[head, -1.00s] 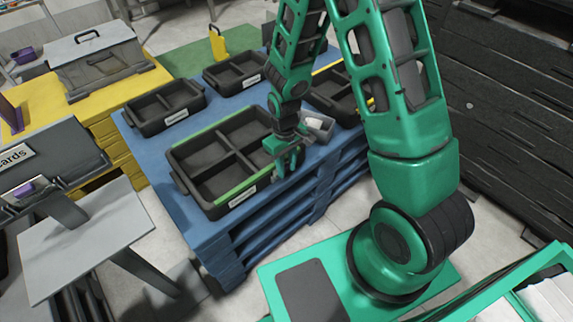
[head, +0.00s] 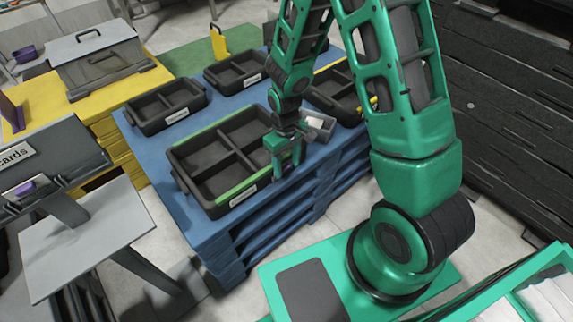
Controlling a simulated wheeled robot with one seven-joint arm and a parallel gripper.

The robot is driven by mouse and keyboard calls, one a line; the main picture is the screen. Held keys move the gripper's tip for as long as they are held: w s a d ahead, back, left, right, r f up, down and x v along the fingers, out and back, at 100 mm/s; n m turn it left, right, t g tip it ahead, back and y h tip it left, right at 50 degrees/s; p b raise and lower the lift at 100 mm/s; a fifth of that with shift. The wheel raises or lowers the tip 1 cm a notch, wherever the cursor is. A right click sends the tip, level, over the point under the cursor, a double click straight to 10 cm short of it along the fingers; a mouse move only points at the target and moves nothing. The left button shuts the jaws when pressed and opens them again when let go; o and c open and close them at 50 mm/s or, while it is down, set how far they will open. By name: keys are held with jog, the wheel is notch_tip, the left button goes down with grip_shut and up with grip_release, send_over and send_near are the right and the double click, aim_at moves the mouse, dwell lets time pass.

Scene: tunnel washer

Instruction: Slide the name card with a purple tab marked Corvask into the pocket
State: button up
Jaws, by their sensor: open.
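A holder marked "cards" (head: 45,160) stands at the left edge on a grey stand. A card with a purple tab (head: 24,188) sits at its lower front; its name is too small to read. My gripper (head: 286,165) is open, pointing down over the right part of the green-edged black tray (head: 192,192). It is well to the right of the cards. No card shows between its fingers. The tray has a white label (head: 243,196) on its front; whether that is the pocket I cannot tell.
More black trays (head: 165,106) stand on the blue pallet (head: 205,233). A small grey bin (head: 319,127) with something white is just right of my gripper. A grey box (head: 100,60) sits on a yellow pallet.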

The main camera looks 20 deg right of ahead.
notch_tip(320, 180, up, 10)
jog(key=shift+w, duration=0.25)
jog(key=s+d+r+m, duration=0.5)
jog(key=s+d+r, duration=0.4)
jog(key=d+r, duration=0.35)
jog(key=s+d+r+m, duration=0.2)
jog(key=s+r, duration=0.1)
jog(key=s, duration=0.4)
jog(key=s+d+r+m, duration=0.3)
jog(key=s, duration=0.4)
jog(key=shift+s+d, duration=0.15)
jog(key=shift+s, duration=0.15)
